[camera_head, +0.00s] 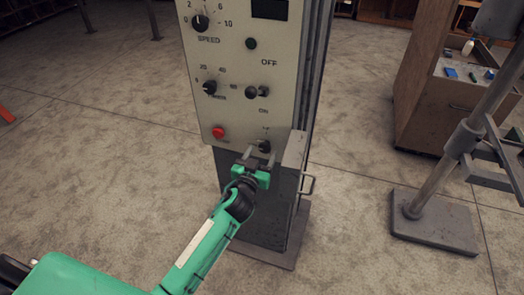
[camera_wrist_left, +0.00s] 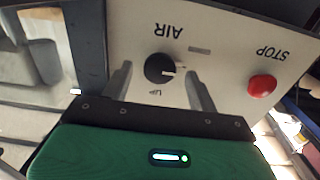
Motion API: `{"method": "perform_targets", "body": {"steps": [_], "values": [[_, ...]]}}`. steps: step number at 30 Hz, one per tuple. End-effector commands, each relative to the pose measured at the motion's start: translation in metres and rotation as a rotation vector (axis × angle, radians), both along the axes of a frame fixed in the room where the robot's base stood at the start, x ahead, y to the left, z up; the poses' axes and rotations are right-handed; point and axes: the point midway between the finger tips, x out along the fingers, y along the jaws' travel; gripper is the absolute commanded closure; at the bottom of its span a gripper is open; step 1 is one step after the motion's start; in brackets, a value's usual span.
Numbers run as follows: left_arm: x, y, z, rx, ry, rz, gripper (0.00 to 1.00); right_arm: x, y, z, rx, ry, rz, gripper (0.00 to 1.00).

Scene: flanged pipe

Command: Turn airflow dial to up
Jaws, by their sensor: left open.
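The airflow dial (camera_wrist_left: 158,69) is a round black knob on the light control panel, beside the upside-down word AIR in the left wrist view. Its pale pointer mark faces right there, toward the STOP button, while a small UP label sits at the knob's gripper-side edge. In the head view the dial (camera_head: 265,146) is low on the panel, partly behind the fingers. My left gripper (camera_head: 259,158) is open and empty in front of it. In the left wrist view its fingers (camera_wrist_left: 160,88) stand on either side of the knob; contact is unclear. My right gripper is out of view.
A red stop button (camera_head: 218,132) is left of the dial. Speed (camera_head: 201,23) and timer (camera_head: 210,88) knobs and an on/off switch (camera_head: 252,92) sit above. A handle (camera_head: 308,185) juts from the cabinet's right side. A metal stand (camera_head: 435,217) and wooden cabinet (camera_head: 425,110) are farther right.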

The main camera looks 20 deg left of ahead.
Motion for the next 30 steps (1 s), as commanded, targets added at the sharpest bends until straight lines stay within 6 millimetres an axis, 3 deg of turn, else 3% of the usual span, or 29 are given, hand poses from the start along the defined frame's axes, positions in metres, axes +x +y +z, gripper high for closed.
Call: {"method": "perform_targets", "body": {"steps": [13, 20, 30], "values": [[0.0099, -0.0006, -0.0003, 0.0, 0.0, -0.001, 0.41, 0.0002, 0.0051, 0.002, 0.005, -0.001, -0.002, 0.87], [0.0098, -0.0005, -0.0002, 0.0, 0.0, -0.001, 0.85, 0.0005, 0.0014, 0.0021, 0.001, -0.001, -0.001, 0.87], [0.0096, -0.0006, -0.0002, 0.042, -0.001, -0.001, 0.85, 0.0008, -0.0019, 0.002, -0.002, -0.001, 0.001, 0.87]]}}
